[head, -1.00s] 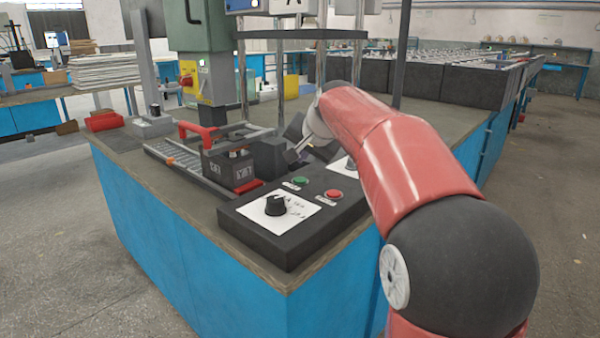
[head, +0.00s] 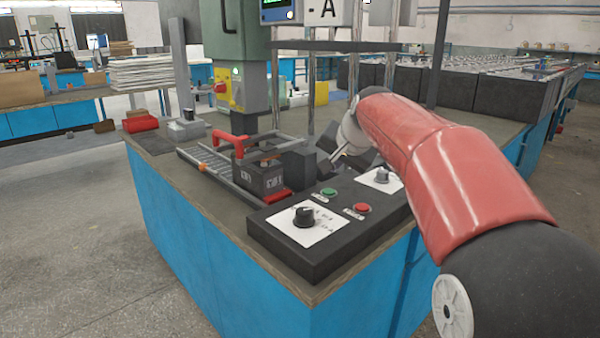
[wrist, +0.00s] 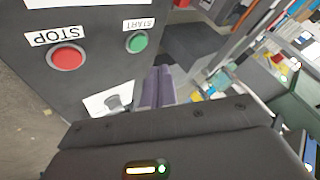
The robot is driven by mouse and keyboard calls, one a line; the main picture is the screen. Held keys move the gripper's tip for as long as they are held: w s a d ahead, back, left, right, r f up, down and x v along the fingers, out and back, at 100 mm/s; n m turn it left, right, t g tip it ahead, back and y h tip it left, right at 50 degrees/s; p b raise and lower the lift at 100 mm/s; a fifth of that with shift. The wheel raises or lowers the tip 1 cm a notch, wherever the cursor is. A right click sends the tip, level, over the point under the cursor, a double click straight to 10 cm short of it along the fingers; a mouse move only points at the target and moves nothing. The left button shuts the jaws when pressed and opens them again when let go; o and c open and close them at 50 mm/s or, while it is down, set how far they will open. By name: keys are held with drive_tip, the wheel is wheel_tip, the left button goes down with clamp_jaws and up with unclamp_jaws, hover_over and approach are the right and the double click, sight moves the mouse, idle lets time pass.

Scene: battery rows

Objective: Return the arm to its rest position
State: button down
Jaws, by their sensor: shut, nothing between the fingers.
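My red arm (head: 440,165) reaches from the lower right over the workbench, bent down beyond the control panel. In the wrist view my gripper (wrist: 158,80) shows two dark purple-grey fingers side by side, shut with nothing between them. They are close to the black control panel (head: 280,246), which shows upside down in the wrist view. The panel carries a green START button (wrist: 137,42) and a red STOP button (wrist: 67,57). In the head view the fingers are mostly hidden behind the arm's end and the panel. I cannot tell whether they touch anything.
A black battery (head: 262,178) with a red clamp above it stands left of the panel on a roller track (head: 225,180). A green press column (head: 232,30) and metal posts rise behind. The blue-sided bench (head: 215,255) has open floor (head: 90,230) to its left.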

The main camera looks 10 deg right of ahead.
drive_tip(key=s+f+n+g, duration=0.1)
drive_tip(key=s+f, duration=0.4)
drive_tip(key=s, duration=0.6)
drive_tip(key=s+f+n+g+h, duration=0.1)
drive_tip(key=s+f+n, duration=0.2)
drive_tip(key=s+f, duration=0.3)
drive_tip(key=s+f+n+g, duration=0.1)
drive_tip(key=s+f, duration=0.4)
drive_tip(key=s, duration=1.2)
drive_tip(key=shift+f+n+h, duration=0.25)
drive_tip(key=shift+n+h, duration=0.15)
drive_tip(key=shift+n, duration=0.2)
drive_tip(key=shift+a, duration=0.1)
idle(1.0)
